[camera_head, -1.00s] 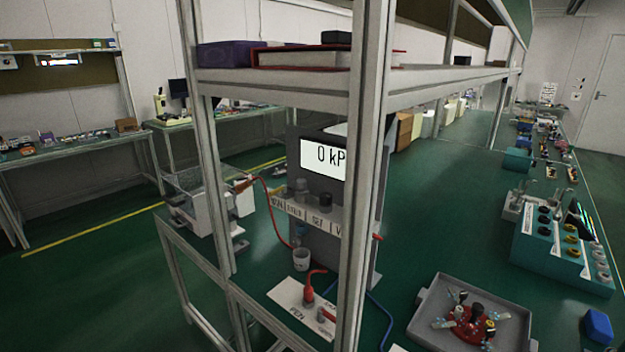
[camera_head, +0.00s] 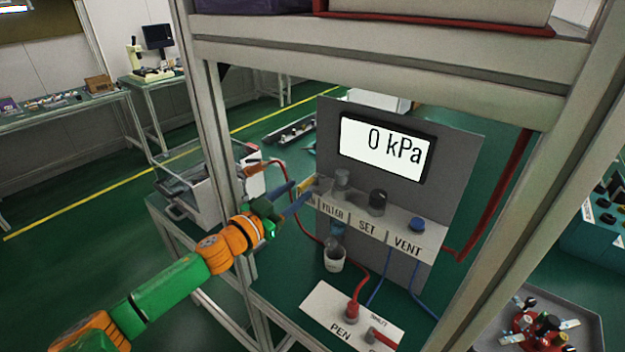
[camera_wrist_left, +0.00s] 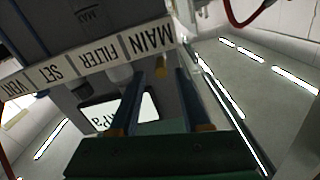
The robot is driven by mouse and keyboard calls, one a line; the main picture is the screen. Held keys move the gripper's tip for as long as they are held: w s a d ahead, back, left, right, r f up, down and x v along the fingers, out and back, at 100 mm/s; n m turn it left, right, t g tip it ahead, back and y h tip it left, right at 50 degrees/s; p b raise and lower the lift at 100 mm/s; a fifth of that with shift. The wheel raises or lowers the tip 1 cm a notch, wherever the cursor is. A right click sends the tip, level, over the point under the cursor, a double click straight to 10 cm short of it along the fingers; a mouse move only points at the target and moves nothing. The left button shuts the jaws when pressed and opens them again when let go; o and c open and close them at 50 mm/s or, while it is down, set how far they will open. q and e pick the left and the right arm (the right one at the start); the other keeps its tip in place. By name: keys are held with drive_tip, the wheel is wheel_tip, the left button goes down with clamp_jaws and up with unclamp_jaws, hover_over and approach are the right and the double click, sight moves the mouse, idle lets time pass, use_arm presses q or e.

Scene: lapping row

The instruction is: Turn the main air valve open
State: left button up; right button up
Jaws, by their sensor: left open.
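The pressure panel (camera_head: 400,222) has a label strip reading FILTER, SET and VENT in the head view. The MAIN label (camera_wrist_left: 150,38) reads upside down in the left wrist view, at the end of the strip beyond FILTER. My left gripper (camera_head: 298,194) is open, with its blue fingers pointing at the MAIN end of the panel. A small yellow piece (camera_head: 307,184) shows by the fingertips; I cannot tell whether it is the valve handle. In the wrist view, the fingers (camera_wrist_left: 160,75) are apart, just below the MAIN label. The display (camera_head: 385,147) reads 0 kPa. My right gripper is not in view.
A frame post (camera_head: 212,130) stands close beside my left arm, and a shelf beam (camera_head: 380,65) crosses above the panel. A grey tray (camera_head: 590,335) lies at right.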

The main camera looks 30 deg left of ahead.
sight(304, 185)
use_arm(q)
drive_tip(key=w, duration=0.4)
drive_tip(key=shift+w+f+p, duration=0.1)
drive_tip(key=shift+p, duration=0.2)
drive_tip(key=shift+w+d, duration=0.15)
drive_tip(key=shift+w, duration=0.15)
clamp_jaws()
